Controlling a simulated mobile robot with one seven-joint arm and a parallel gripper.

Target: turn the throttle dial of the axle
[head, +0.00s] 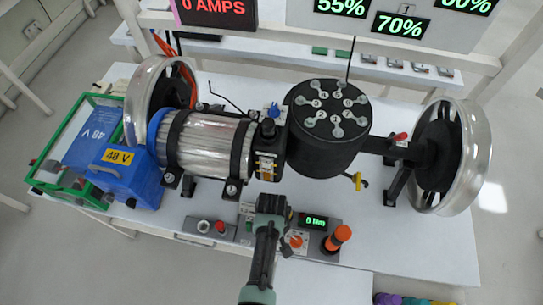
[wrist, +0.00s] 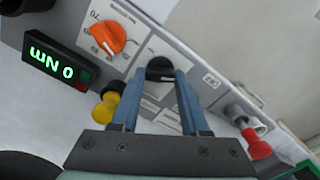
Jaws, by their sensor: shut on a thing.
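My gripper (head: 270,207) reaches over the control panel along the front of the axle rig. In the wrist view its two blue fingers (wrist: 160,88) are shut on a black dial (wrist: 160,67), one finger on each side. The dial sits on a pale plate with printed markings, too small to read. An orange pointer dial (wrist: 107,38) with a numbered scale is beside it, also visible in the head view (head: 296,241). The green display (head: 313,222) reads 0 Nm. My gripper hides the black dial in the head view.
The axle has a left wheel (head: 133,107), a silver motor (head: 208,146), a black cylinder (head: 322,150) and a right wheel (head: 480,160). A blue 48 V box (head: 125,180) stands left. An orange lever (head: 340,235) and red knob (head: 221,227) rise from the panel; a yellow knob (wrist: 107,105) is near my fingers.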

